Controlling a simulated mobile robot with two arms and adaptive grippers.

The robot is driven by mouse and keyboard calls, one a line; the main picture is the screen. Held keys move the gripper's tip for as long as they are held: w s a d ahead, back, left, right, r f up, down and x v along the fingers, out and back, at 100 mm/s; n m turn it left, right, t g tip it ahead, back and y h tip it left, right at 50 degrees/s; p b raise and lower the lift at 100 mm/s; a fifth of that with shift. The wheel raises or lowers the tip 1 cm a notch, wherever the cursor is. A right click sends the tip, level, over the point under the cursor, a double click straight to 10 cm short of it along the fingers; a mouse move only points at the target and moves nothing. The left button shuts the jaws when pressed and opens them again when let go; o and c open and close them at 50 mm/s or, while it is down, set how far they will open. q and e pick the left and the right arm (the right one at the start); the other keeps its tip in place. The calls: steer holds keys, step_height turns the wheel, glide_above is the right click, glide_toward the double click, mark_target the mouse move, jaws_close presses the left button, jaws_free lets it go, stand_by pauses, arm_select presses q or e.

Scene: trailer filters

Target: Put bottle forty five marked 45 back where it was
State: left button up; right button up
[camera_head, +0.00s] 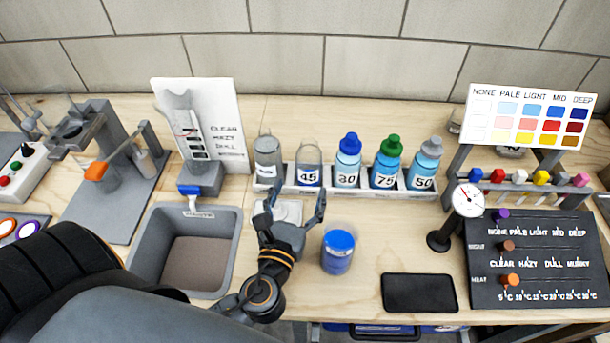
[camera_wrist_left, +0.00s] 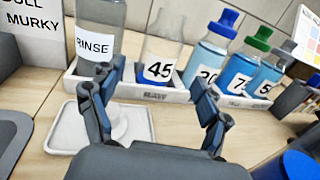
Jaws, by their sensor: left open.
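Bottle 45 (camera_head: 308,168) is clear, with no cap visible, and its label reads 45. It stands upright in the white rack (camera_head: 345,190), between the grey rinse bottle (camera_head: 268,162) and the blue-capped bottle 30 (camera_head: 347,160). In the left wrist view, bottle 45 (camera_wrist_left: 160,58) shows straight ahead between the fingers, beyond them. My left gripper (camera_head: 292,205) is open and empty in front of the rack, apart from the bottle. It also shows in the left wrist view (camera_wrist_left: 155,105). My right gripper is not in view.
Bottles 75 (camera_head: 387,162) and 50 (camera_head: 424,165) fill the rack's right end. A white square dish (camera_head: 290,212) lies beneath my left gripper. A blue-lidded jar (camera_head: 338,252) stands to its right, a sink (camera_head: 150,245) to its left. A black tablet (camera_head: 419,293) lies in front.

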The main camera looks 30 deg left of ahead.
arm_select(q)
steer(key=v, duration=0.4)
steer(key=shift+b, duration=0.3)
